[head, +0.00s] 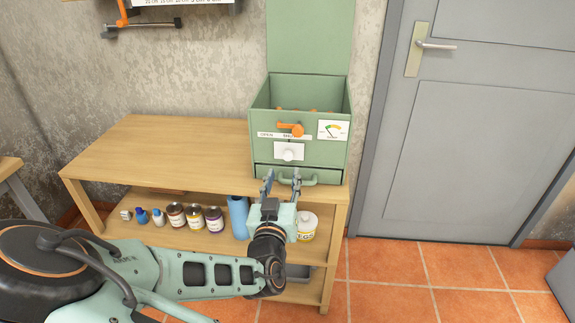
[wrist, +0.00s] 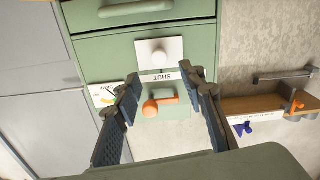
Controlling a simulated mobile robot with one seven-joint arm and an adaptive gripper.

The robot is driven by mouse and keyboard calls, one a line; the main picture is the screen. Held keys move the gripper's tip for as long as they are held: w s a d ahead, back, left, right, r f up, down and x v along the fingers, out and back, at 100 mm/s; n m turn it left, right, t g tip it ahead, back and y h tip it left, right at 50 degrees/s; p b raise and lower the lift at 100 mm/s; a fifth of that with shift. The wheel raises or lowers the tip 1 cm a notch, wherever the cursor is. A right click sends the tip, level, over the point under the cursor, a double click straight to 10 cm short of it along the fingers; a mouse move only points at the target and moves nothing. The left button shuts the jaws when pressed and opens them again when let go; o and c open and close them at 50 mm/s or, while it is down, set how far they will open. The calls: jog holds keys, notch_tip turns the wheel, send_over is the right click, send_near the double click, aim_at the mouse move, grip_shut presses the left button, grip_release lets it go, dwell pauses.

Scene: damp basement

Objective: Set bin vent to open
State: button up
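The green bin (head: 323,158) stands on the right end of the wooden bench with its lid up. On its front are an orange lever (head: 291,129), a label strip (head: 268,135) reading OPEN at left and SHUT to its right, and a white-plated knob (head: 289,151). In the upside-down wrist view the orange lever (wrist: 152,107) lies between my fingers in the picture, with its thin end to the right, near the SHUT label (wrist: 163,77). OPEN is hidden there. My gripper (head: 283,176) is open and empty, in front of the drawer and below the lever in the head view.
A gauge (head: 333,130) is right of the lever. A drawer handle (head: 297,181) sits below the knob. The bench top (head: 160,150) is clear at left. Jars and bottles stand on the lower shelf (head: 160,206). A grey door (head: 460,130) is at right.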

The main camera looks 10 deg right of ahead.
aim_at(287, 158)
jog(key=x, duration=0.8)
jog(key=shift+w+d+f+b, duration=0.1)
jog(key=shift+w+b, duration=0.2)
jog(key=shift+b, duration=0.1)
grip_shut()
